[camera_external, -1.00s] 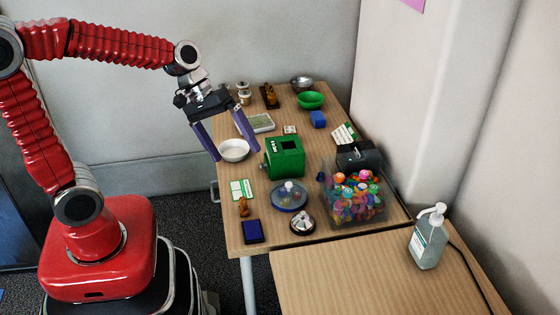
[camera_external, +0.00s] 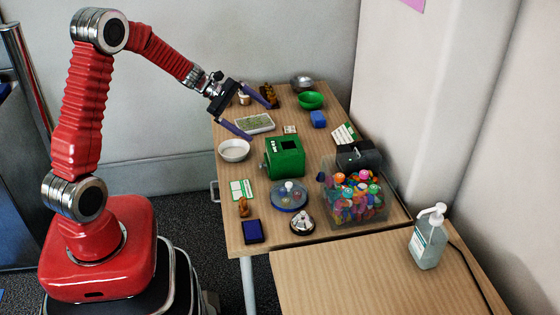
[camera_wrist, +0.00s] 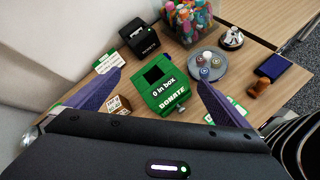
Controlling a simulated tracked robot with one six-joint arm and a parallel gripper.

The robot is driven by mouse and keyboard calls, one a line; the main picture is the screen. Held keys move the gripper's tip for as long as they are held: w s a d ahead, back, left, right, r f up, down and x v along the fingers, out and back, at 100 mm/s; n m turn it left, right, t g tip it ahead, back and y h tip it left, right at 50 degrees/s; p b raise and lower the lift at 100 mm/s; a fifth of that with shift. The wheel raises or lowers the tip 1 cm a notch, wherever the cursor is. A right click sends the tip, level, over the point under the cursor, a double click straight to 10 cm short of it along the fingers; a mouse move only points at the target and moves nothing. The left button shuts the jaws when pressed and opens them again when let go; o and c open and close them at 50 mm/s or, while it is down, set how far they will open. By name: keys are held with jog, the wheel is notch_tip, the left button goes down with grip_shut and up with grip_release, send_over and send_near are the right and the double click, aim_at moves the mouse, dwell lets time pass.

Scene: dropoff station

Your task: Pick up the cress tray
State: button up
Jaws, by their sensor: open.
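The cress tray (camera_external: 258,124), a shallow pale rectangular tray with green in it, lies on the wooden table's left part in the external view. My gripper (camera_external: 262,121) is open and empty. Its purple fingers appear on either side of the tray in that view, one past its far edge and one past its near edge. Their height above the tray is hard to tell. In the wrist view the open fingers (camera_wrist: 159,77) frame a green donation box, and I cannot make out the tray there.
A white bowl (camera_external: 234,151) stands just in front of the tray, with the green donation box (camera_external: 284,158) to its right. Jars (camera_external: 244,98) and a dark stand with brown items (camera_external: 269,94) sit behind.

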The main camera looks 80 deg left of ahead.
jog(key=s+a+f+n+t+y, duration=0.1)
jog(key=s+a+f+n+y, duration=0.1)
jog(key=a, duration=0.6)
jog(key=s+a+f+n+t+y, duration=0.1)
jog(key=s+a+f+n+y, duration=0.1)
jog(key=s+a+f+n, duration=0.3)
jog(key=s+a+f+n+t+y, duration=0.1)
jog(key=s+a+f+n+y, duration=0.1)
jog(key=s+a+f+n, duration=0.2)
jog(key=shift+a+f+n+y, duration=0.1)
jog(key=shift+a+f+n, duration=0.15)
jog(key=shift+a+f, duration=0.75)
jog(key=shift+a+f+n+y, duration=0.1)
jog(key=shift+a+f+n, duration=0.1)
jog(key=shift+a, duration=1.65)
jog(key=shift+a+f+n+y, duration=0.1)
jog(key=shift+a+f+n, duration=0.15)
jog(key=shift+a+f, duration=0.75)
jog(key=shift+a+r, duration=0.4)
jog(key=shift+r, duration=0.05)
send_near(253, 124)
jog(key=shift+x, duration=1)
jog(key=shift+w+a+f, duration=0.1)
jog(key=shift+w+f, duration=0.1)
jog(key=shift+w, duration=0.2)
jog(key=shift+x, duration=2.65)
jog(key=shift+a, duration=0.1)
